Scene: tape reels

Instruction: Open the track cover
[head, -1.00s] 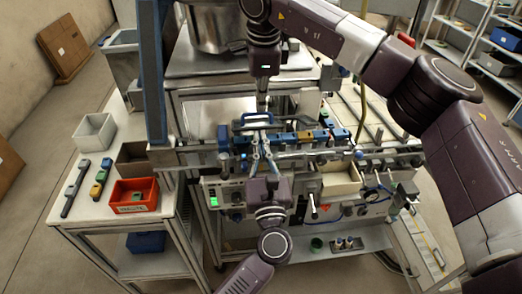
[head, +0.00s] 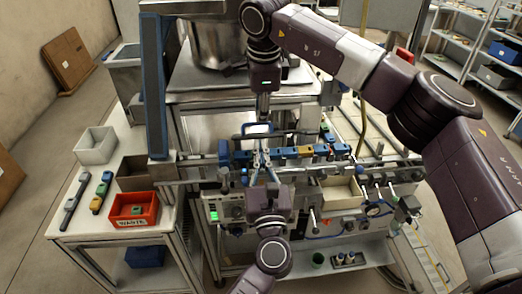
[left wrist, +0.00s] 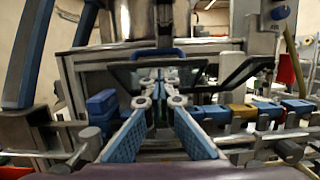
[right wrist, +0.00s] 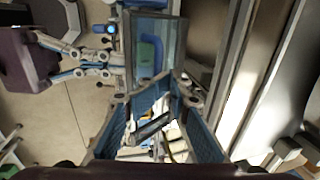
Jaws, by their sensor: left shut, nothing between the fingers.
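The track cover (head: 257,129) is a clear panel in a dark frame with a blue edge, above the track at the middle of the head view. In the left wrist view, its dark frame (left wrist: 118,76) stands raised at a tilt behind my fingers. My left gripper (head: 262,154) is shut and empty, its tips at the near side of the cover. My right gripper (head: 263,108) comes down from above, behind the cover. In the right wrist view, its fingers converge beside the cover's glass (right wrist: 172,45). I cannot tell whether they grip its edge.
Blue, yellow and grey blocks (head: 307,152) line the track to the right. A red waste bin (head: 134,210) and a white bin (head: 96,146) stand on the left table. A blue post (head: 154,85) rises left of the track. A steel bowl (head: 216,45) stands behind.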

